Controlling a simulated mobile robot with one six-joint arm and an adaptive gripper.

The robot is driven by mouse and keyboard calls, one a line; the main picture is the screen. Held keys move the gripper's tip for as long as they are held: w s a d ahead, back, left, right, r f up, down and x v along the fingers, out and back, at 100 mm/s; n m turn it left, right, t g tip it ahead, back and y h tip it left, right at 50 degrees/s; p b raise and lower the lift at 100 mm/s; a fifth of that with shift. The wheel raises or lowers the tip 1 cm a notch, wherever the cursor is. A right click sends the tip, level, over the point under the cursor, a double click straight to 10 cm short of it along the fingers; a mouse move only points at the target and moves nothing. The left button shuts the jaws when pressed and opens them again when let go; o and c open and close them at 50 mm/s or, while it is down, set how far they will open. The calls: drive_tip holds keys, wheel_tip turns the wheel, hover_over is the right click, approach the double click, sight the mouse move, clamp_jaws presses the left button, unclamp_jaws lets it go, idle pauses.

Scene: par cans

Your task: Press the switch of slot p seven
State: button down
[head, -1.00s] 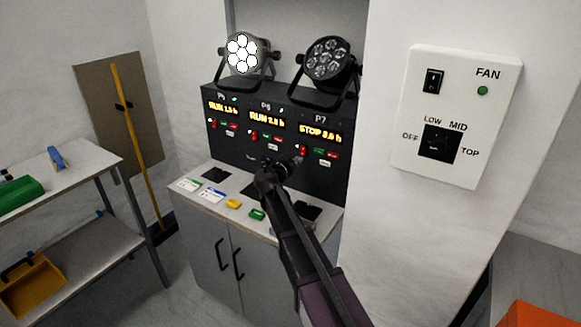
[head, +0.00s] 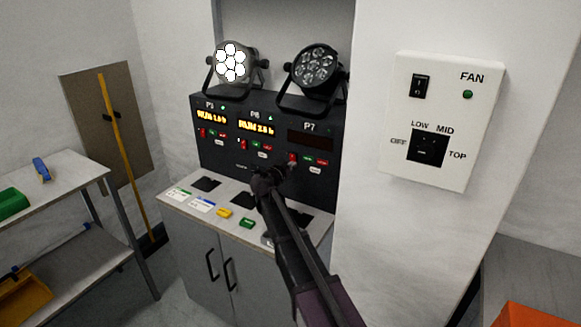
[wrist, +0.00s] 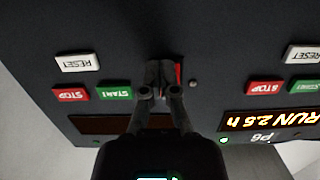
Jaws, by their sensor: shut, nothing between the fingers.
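Slot P7 is the right section of the dark panel (head: 240,150). Its display (head: 310,139) is dark, and it also shows dark in the wrist view (wrist: 100,125). Its red switch (head: 292,157) is left of its green START and red STOP buttons. My gripper (head: 288,165) is shut and empty, with its tips at this switch. In the wrist view, which is upside down, the gripper tips (wrist: 160,68) cover most of the switch; a red strip (wrist: 179,74) shows beside them. They look to be touching it, but I cannot tell for sure.
The P6 display (head: 257,127) reads RUN 2.5 h, and the left slot's display is lit too. Two par cans stand on the panel, the left one (head: 231,62) lit, the right one (head: 315,67) unlit. A fan control box (head: 443,75) is on the right wall.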

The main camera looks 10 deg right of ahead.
drive_tip(key=s+a+f+b, duration=0.2)
drive_tip(key=s+a, duration=0.6)
drive_tip(key=s, duration=0.3)
idle(0.3)
drive_tip(key=shift+s, duration=0.1)
drive_tip(key=s+d+f+n+g+y+p, duration=0.1)
drive_tip(key=s+d+f+g+p, duration=0.2)
drive_tip(key=s+d, duration=0.4)
drive_tip(key=s+d+f+n+g+y+p, duration=0.1)
drive_tip(key=s+d+f+g+y+p, duration=0.15)
drive_tip(key=s+d+g, duration=0.35)
drive_tip(key=s+n+g+y+p, duration=0.4)
drive_tip(key=s+n+y+p, duration=0.1)
drive_tip(key=s, duration=1)
drive_tip(key=shift+s+d+r+y, duration=0.25)
drive_tip(key=shift+d+y, duration=0.15)
drive_tip(key=shift+y, duration=0.15)
